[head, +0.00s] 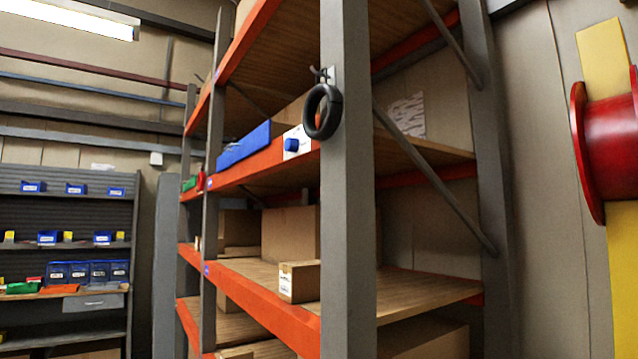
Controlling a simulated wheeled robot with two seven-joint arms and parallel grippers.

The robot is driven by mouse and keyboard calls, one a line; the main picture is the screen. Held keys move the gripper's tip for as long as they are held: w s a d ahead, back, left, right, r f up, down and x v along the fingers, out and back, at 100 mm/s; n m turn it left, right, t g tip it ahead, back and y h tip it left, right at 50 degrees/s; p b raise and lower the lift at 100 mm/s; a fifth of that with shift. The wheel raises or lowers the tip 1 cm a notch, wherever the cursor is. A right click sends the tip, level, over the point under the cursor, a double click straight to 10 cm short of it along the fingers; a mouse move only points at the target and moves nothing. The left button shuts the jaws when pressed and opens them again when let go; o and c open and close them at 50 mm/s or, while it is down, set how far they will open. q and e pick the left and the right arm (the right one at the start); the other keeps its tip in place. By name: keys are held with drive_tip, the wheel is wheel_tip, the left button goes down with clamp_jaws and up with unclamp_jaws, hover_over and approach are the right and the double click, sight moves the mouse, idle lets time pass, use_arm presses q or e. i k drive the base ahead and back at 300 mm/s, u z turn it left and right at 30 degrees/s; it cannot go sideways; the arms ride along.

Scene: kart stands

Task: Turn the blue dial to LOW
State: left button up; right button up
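A small blue dial (292,145) sits on a white plate (304,138) on the orange beam of the rack's middle shelf, left of the near grey post. The markings on the plate and the dial's setting are too small to read. A long blue panel (243,147) is on the same beam, to the left of the dial. Neither of my grippers is in view.
A black ring (322,111) hangs on the grey post (346,240), just right of the dial. Cardboard boxes (290,233) stand on the lower shelf. A red reel (608,143) on a yellow post is at the right. Shelving with blue bins (88,272) stands at the left.

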sight(291, 145)
drive_tip(key=u, duration=0.85)
drive_tip(key=i, duration=1.4)
drive_tip(key=z, duration=0.55)
drive_tip(key=k, duration=0.35)
drive_tip(key=z, duration=0.8)
